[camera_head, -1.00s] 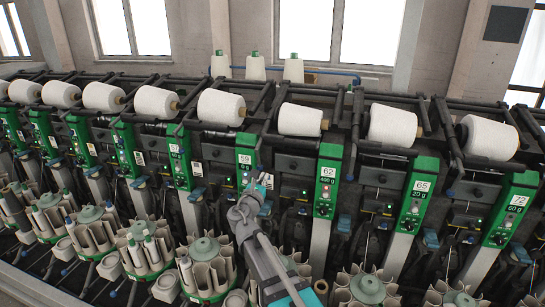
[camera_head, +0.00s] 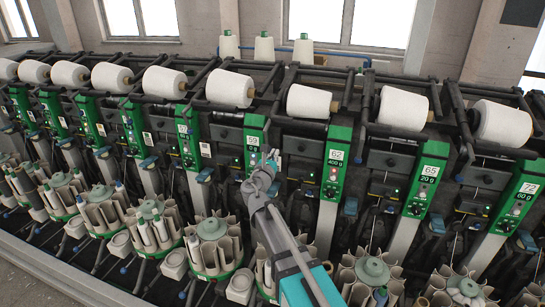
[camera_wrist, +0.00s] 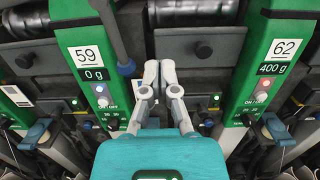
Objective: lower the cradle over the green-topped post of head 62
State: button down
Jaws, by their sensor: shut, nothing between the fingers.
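The green-topped post of head 62 (camera_head: 337,162), labelled 62 and 400 g, stands right of centre; its green panel is at the right of the wrist view (camera_wrist: 278,75). A white cone (camera_head: 309,101) lies above it between dark bars of the cradle (camera_head: 345,85). I cannot tell whether the cradle touches the post. My gripper (camera_head: 271,156) is shut and empty, left of the post and below the cradle. In the wrist view its fingertips (camera_wrist: 160,72) are together in front of the dark gap between posts 59 and 62, touching neither post.
Post 59 (camera_head: 254,143) is close at left of my gripper; post 65 (camera_head: 427,178) stands to the right. Cone magazines (camera_head: 212,240) line the front below. Dark bars and neighbouring cones (camera_head: 230,88) crowd above.

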jog(key=w+d+r+p, duration=0.2)
jog(key=w+r+p, duration=0.2)
jog(key=w, duration=0.3)
jog(key=shift+d+r+p, duration=0.15)
jog(key=shift+r+p, duration=0.2)
jog(key=shift+s+r, duration=0.1)
dwell(0.4)
jog(key=r+p, duration=0.1)
jog(key=s+r+p, duration=0.1)
jog(key=r+p, duration=0.1)
jog(key=shift+a+r, duration=0.1)
jog(key=shift+a, duration=0.1)
jog(key=shift+f, duration=0.2)
dwell(0.4)
jog(key=b, duration=0.4)
send_near(282, 122)
jog(key=s+f, duration=0.1)
jog(key=s+a+f, duration=0.1)
jog(key=f, duration=0.1)
jog(key=shift+s+f, duration=0.2)
jog(key=shift+s, duration=0.15)
